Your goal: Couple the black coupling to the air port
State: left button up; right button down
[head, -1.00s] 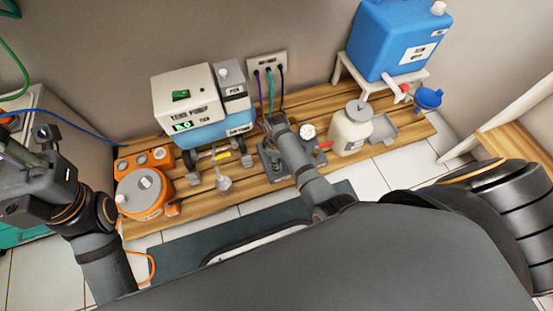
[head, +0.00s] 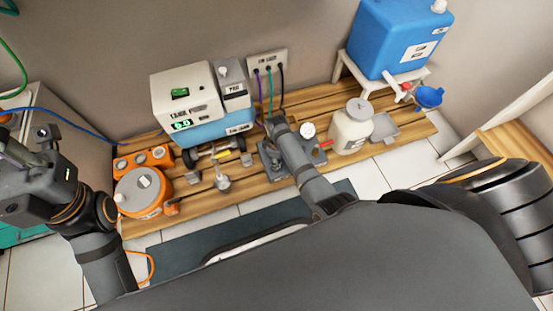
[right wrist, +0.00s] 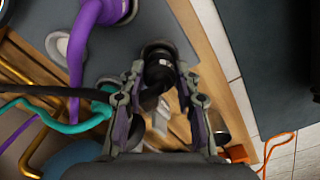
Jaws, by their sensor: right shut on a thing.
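The black coupling (right wrist: 160,74) sits between the two fingers of my right gripper (right wrist: 160,105) in the right wrist view. It is held against or just in front of a grey surface (right wrist: 220,20), and I cannot tell whether it is seated. The air port cannot be made out clearly; the coupling and fingers may cover it. In the head view my right gripper (head: 276,124) is low at the wooden deck, beside a grey unit, with its tips hard to see. My left gripper (head: 30,165) is at the left edge, away from the deck, its jaw gap unclear.
A purple hose (right wrist: 78,50) and a green hose (right wrist: 70,127) lie close left of my right fingers. A wall plate (head: 268,65) carries several hoses. A white-and-blue machine (head: 185,95), an orange pot (head: 142,192) and a cream bottle (head: 350,128) stand nearby.

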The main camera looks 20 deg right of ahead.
jog(key=shift+f, duration=0.4)
jog(key=c, duration=0.9)
grip_release()
jog(key=shift+r, duration=0.15)
notch_tip(320, 180, up, 12)
